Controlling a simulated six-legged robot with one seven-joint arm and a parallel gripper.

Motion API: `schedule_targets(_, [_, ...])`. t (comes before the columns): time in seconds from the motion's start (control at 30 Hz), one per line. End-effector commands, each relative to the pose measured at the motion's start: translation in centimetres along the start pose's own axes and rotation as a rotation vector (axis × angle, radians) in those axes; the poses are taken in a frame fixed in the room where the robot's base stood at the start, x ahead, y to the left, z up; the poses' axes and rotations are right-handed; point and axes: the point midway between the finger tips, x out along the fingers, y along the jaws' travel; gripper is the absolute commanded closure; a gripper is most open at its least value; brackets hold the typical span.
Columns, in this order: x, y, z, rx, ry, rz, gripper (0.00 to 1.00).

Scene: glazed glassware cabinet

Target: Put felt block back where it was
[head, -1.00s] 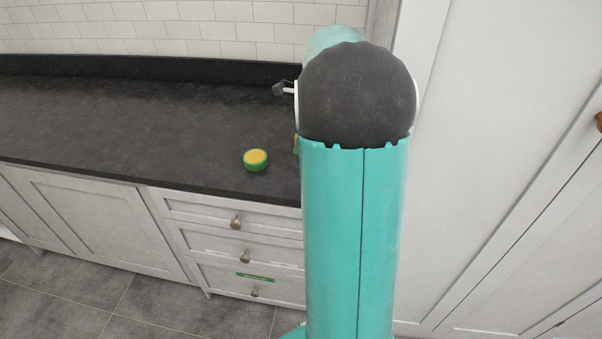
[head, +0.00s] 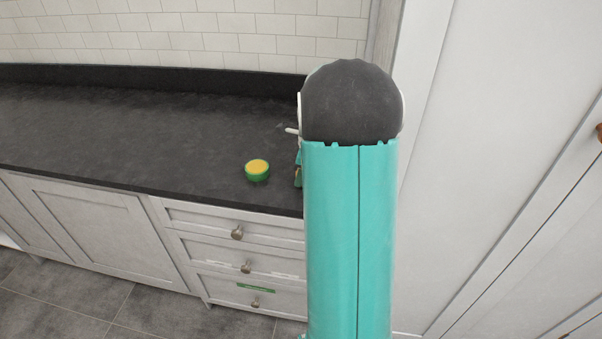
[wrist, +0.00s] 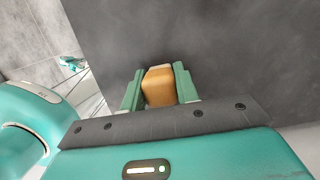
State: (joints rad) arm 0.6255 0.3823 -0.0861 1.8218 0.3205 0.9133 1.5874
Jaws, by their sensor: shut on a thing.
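A tan-orange block, which I take to be the felt block (wrist: 159,87), sits between the two green fingers of my gripper (wrist: 159,88) in the wrist view. My gripper is shut on it. Dark grey counter surface fills the view beyond the block; I cannot tell whether the block touches it. In the head view my own teal arm hides most of my gripper.
A round green tin-like thing with a yellow top (head: 257,170) stands on the dark counter (head: 130,130), left of my arm. The counter further left is clear. White drawers (head: 245,235) are below, a tiled wall (head: 200,30) behind, and a tall white panel (head: 480,150) to the right.

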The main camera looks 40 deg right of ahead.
Motion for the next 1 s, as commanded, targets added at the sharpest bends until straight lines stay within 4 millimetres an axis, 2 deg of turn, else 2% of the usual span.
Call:
schedule_targets(0.13, [0.1,0.0,0.0,0.0,0.0,0.001,1.0])
schedule_targets(0.17, [0.1,0.0,0.0,0.0,0.0,0.0,0.64])
schedule_targets(0.23, [0.1,0.0,0.0,-0.001,0.0,0.0,0.5])
schedule_targets(0.27, [0.1,0.0,0.0,-0.001,0.0,0.0,0.48])
schedule_targets(0.53, [0.0,0.0,0.0,-0.001,0.0,0.0,0.48])
schedule_targets(0.67, [-0.8,0.0,0.1,-0.001,0.0,-0.001,0.48])
schedule_targets(0.77, [-2.3,0.0,0.1,-0.002,-0.001,-0.002,0.48])
schedule_targets(1.0, [-7.6,-0.1,0.1,-0.001,-0.001,-0.004,0.48])
